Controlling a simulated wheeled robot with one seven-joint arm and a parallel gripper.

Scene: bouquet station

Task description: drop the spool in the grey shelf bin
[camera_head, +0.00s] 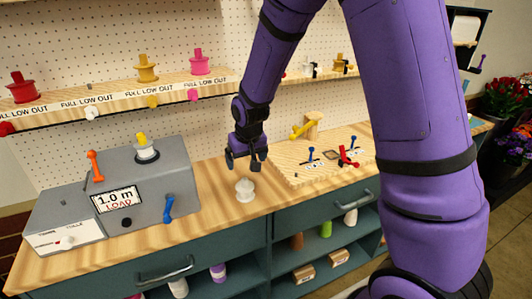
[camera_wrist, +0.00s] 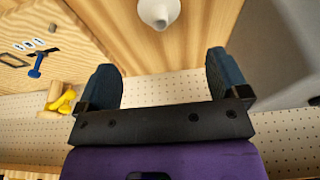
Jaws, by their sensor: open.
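A small white spool-like piece (camera_head: 245,190) stands on the wooden bench top, just below and in front of my gripper (camera_head: 246,164). My gripper is open and empty, its fingers pointing down and apart from the piece. In the wrist view the same white piece (camera_wrist: 158,12) shows at the top edge, partly cut off, beyond the gap between my two fingers (camera_wrist: 160,65). Other spools, red (camera_head: 24,90), yellow (camera_head: 147,70) and pink (camera_head: 199,63), stand on the wall shelf. I cannot make out a grey shelf bin in either view.
A grey machine (camera_head: 170,185) with a "1.0 m LOAD" display and levers stands to the left. A raised wooden board (camera_head: 325,150) with small tools and a yellow-handled item (camera_head: 302,129) lies to the right. Teal cabinet shelves (camera_head: 230,275) sit below the bench top.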

